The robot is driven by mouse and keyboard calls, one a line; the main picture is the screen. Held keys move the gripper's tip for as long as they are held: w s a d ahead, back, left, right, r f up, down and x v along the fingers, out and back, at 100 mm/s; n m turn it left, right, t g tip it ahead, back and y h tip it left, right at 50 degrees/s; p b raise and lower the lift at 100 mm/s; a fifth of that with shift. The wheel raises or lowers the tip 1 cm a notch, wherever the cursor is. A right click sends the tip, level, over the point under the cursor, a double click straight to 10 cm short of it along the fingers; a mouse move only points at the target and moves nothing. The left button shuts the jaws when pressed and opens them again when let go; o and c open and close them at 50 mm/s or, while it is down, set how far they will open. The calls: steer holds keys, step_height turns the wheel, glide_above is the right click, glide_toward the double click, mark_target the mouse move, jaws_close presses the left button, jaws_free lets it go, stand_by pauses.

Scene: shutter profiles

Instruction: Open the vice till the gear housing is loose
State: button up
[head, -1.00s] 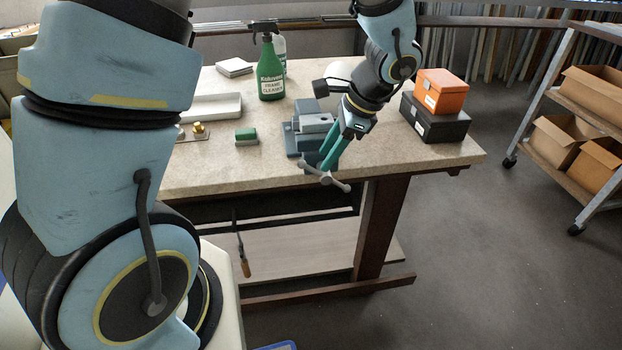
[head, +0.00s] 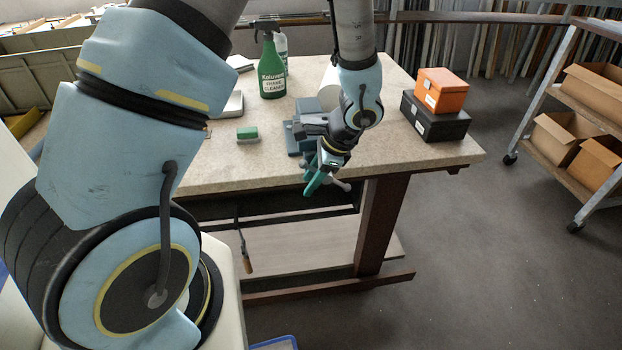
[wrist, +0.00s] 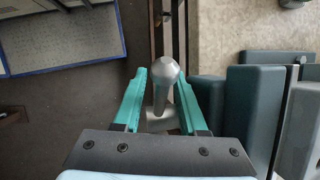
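The blue-grey vice (head: 293,139) stands at the front edge of the bench, partly hidden by my arm. It fills the right of the wrist view (wrist: 254,95). Its grey handle bar (head: 341,185) sticks out in front of the bench edge. My gripper (head: 312,187) is at this handle, pointing down. In the wrist view, the handle's rounded end (wrist: 164,73) lies between the two teal fingers (wrist: 161,100). Gaps show beside the rod, so the fingers look open around it; contact at the tips cannot be told. I cannot make out the gear housing.
On the bench (head: 226,176) are a green spray bottle (head: 271,75), a green block (head: 247,134), a white roll (head: 329,90), and an orange box (head: 441,90) on a black case (head: 434,122). A shelf trolley (head: 545,100) with cartons stands right. The floor between is clear.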

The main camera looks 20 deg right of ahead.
jaws_close()
stand_by(1.2)
